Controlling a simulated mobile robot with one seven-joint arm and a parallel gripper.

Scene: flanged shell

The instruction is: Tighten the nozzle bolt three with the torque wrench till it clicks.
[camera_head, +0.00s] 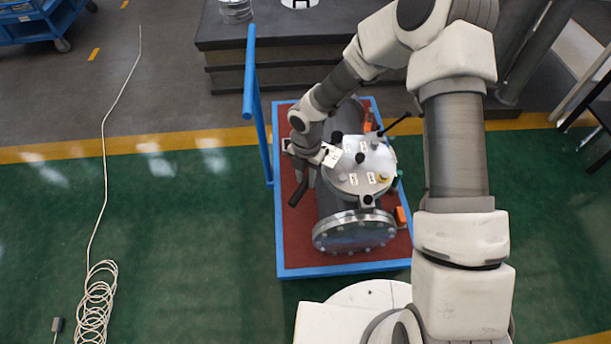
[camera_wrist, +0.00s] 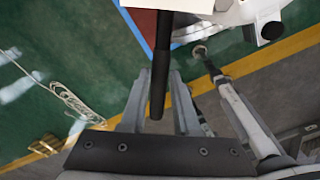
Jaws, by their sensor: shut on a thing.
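The flanged shell (camera_head: 336,205) is a grey cylinder with a bolted round end flange (camera_head: 354,232). A pale round nozzle cover (camera_head: 350,185) with several bolts and small labels sits on top. The labels are too small to read, so I cannot tell which bolt is three. My gripper (camera_head: 312,174) is at the left side of the cover. It is shut on the black handle of the torque wrench (camera_head: 298,193), which also shows between the fingers (camera_wrist: 158,92) in the wrist view (camera_wrist: 160,62). The wrench's working end and its contact with a bolt are hidden.
The shell rests on a red-topped cart with a blue rim (camera_head: 345,271) and an upright blue handle (camera_head: 250,75) at left. Another black lever (camera_head: 399,123) sticks out at the cover's far right. A coiled cable (camera_head: 97,300) lies on the open green floor at left.

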